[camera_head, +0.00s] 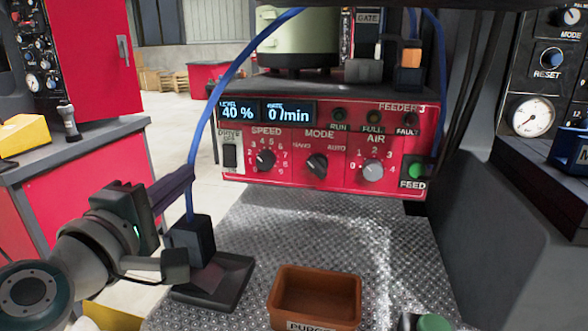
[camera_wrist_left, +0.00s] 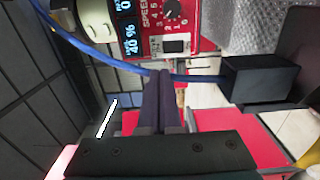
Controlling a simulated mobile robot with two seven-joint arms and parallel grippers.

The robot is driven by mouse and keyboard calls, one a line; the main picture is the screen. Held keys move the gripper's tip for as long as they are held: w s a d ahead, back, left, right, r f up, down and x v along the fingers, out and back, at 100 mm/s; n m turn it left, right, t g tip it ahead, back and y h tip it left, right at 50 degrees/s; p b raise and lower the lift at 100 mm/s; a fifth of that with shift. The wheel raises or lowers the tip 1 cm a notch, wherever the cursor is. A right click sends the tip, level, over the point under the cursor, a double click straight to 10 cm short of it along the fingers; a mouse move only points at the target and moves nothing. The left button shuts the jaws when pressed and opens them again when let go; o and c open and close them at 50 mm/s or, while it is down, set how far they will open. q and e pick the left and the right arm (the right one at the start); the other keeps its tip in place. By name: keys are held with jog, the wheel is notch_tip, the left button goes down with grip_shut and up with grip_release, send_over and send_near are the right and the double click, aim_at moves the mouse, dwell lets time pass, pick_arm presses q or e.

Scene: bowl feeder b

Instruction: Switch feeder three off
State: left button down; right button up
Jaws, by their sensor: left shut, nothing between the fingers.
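The red feeder 3 panel (camera_head: 325,150) is at the centre of the head view, with a display (camera_head: 268,111) reading 40 % and 0 /min. Its drive rocker switch (camera_head: 230,157) is at the panel's left end, marked OFF above; which side is pressed I cannot tell. The rocker also shows in the left wrist view (camera_wrist_left: 174,46). My left gripper (camera_head: 188,170) is shut and empty, its tips left of the rocker and apart from it. The wrist view shows the dark closed fingers (camera_wrist_left: 158,78) below the rocker. My right gripper is not in view.
A blue cable (camera_head: 215,90) arches down beside the gripper to a black block (camera_head: 192,243). The speed knob (camera_head: 265,159), mode knob (camera_head: 317,165), air knob (camera_head: 372,169) and green FEED button (camera_head: 415,169) are on the panel. A brown bin (camera_head: 316,284) stands on the metal plate below.

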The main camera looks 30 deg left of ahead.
pick_arm(q)
jog(key=shift+v, duration=1.1)
jog(key=shift+r, duration=0.1)
jog(key=s+d+r+m+g+h+p, duration=0.1)
jog(key=d+m+g+h+p, duration=0.3)
jog(key=d+m, duration=0.35)
jog(key=s+d+r+m+g+h+p, duration=0.1)
jog(key=s+d+r+m+h+p, duration=0.1)
jog(key=d+m+h+p, duration=0.4)
jog(key=s+d+r+m+g+y+p, duration=0.2)
jog(key=s+m+g+y+p, duration=0.3)
jog(key=s+m+g, duration=0.75)
notch_tip(320, 180, up, 36)
jog(key=s+n+t+p, duration=0.2)
jog(key=t+p, duration=0.1)
jog(key=p, duration=3.3)
jog(key=shift+a+r+n+t+h+p, duration=0.2)
jog(key=shift+n+t+h+p, duration=0.1)
jog(key=shift+t, duration=0.05)
